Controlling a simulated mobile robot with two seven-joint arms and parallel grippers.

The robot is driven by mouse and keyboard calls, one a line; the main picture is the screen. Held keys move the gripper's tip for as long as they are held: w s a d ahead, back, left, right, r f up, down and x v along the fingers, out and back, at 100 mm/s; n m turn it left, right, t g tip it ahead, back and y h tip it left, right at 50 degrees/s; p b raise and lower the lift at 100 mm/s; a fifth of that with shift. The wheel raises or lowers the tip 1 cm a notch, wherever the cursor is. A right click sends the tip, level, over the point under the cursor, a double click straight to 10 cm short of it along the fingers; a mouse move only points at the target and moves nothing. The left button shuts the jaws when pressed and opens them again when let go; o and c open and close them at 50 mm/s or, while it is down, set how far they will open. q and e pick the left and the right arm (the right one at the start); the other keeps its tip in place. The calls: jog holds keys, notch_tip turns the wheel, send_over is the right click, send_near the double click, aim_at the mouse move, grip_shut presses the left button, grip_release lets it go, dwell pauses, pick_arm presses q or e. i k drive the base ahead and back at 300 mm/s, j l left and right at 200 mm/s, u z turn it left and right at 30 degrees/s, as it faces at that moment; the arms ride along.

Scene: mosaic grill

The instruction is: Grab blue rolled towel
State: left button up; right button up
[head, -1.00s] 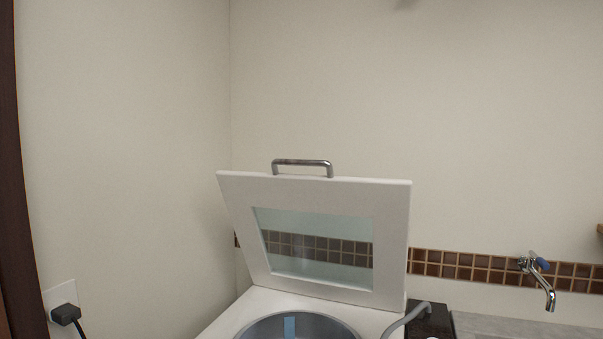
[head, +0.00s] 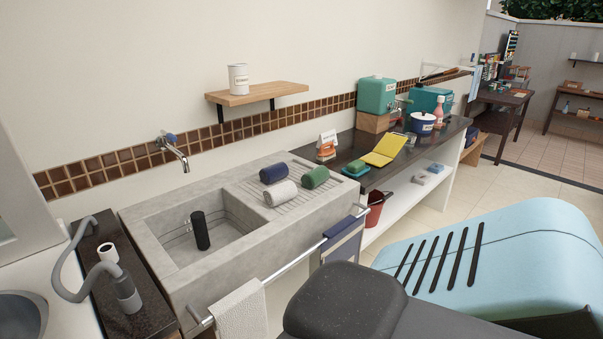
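The blue rolled towel (head: 273,173) is dark navy and lies on the ribbed drainboard (head: 262,194) of the grey stone sink, close to the wall. A white rolled towel (head: 281,193) lies just in front of it. A green rolled towel (head: 315,177) lies to its right. The blue towel is in plain sight. Neither of my grippers shows in this view, so their distance from the towel cannot be seen.
The sink basin (head: 215,231) holds a black cylinder (head: 200,230). A tap (head: 174,150) sticks out from the wall above. A metal rail (head: 290,264) with hanging cloths runs along the sink front. A wooden shelf (head: 258,93) is above. The counter right of the drainboard holds several items.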

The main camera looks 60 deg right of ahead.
aim_at(270, 175)
jog(key=z, duration=1.65)
jog(key=i+l, duration=0.2)
jog(key=l, duration=0.2)
jog(key=i+l, duration=0.15)
jog(key=l, duration=0.2)
jog(key=i+l+u, duration=0.1)
jog(key=l, duration=0.3)
jog(key=i+l, duration=0.45)
jog(key=l, duration=0.3)
jog(key=i+l, duration=0.15)
jog(key=l, duration=0.25)
jog(key=i+l+u, duration=0.1)
jog(key=l, duration=0.3)
jog(key=i+l, duration=0.2)
jog(key=l, duration=0.2)
